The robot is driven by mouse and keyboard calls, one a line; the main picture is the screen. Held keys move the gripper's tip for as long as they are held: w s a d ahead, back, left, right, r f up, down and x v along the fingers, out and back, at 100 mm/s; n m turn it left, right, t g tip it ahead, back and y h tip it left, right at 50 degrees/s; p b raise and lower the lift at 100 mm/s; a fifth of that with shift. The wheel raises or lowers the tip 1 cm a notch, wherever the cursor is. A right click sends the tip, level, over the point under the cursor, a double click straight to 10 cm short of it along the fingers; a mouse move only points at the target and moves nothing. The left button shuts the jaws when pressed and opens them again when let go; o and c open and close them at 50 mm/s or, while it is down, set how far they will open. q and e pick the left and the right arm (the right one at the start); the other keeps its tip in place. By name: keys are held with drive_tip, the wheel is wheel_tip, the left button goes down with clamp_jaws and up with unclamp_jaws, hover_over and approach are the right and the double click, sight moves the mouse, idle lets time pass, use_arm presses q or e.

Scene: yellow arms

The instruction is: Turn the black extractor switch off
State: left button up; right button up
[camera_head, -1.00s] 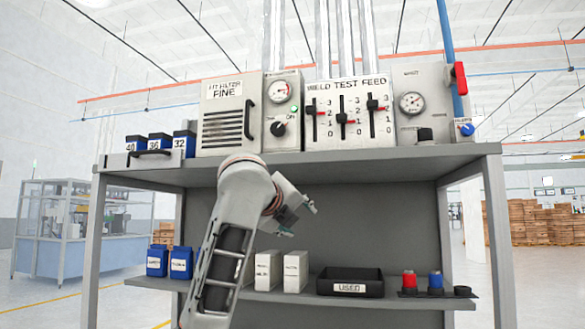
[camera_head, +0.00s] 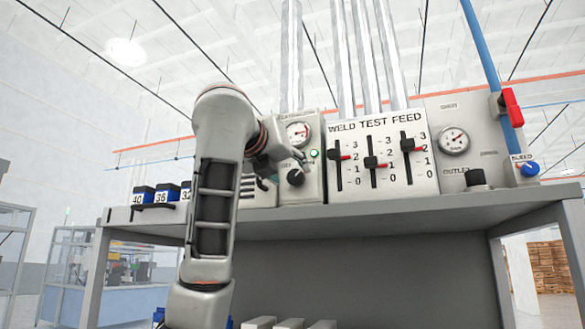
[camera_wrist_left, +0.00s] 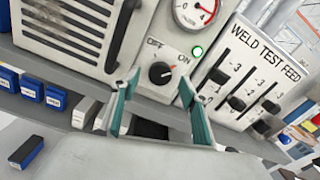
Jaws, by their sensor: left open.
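The black extractor switch (camera_head: 295,177) is a round knob on a pale panel below a dial gauge. In the left wrist view the knob (camera_wrist_left: 160,73) sits between the OFF and ON labels, and its pale mark appears turned toward ON. A green lamp (camera_wrist_left: 197,52) glows beside it. My left gripper (camera_wrist_left: 158,84) is open, with its teal fingertips on either side of the knob in that view and nothing between them. Whether they touch the panel cannot be told. In the head view my left gripper (camera_head: 284,157) is just above-left of the knob, partly hidden by my wrist. My right gripper is not in view.
The weld test feed panel (camera_head: 383,150) with three sliders stands right of the switch. The vented filter box (camera_wrist_left: 72,28) is on its left. The grey shelf edge (camera_head: 400,215) runs below. A red lever (camera_head: 512,107) and blue bleed knob (camera_head: 529,169) are farther right.

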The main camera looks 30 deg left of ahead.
sight(296, 178)
use_arm(q)
drive_tip(key=shift+w+a, duration=0.2)
drive_tip(key=shift+w, duration=0.5)
drive_tip(key=shift+w+p, duration=0.3)
drive_tip(key=shift+w, duration=0.05)
drive_tip(key=shift+w+a, duration=0.1)
drive_tip(key=shift+w, duration=0.2)
drive_tip(key=c, duration=1.1)
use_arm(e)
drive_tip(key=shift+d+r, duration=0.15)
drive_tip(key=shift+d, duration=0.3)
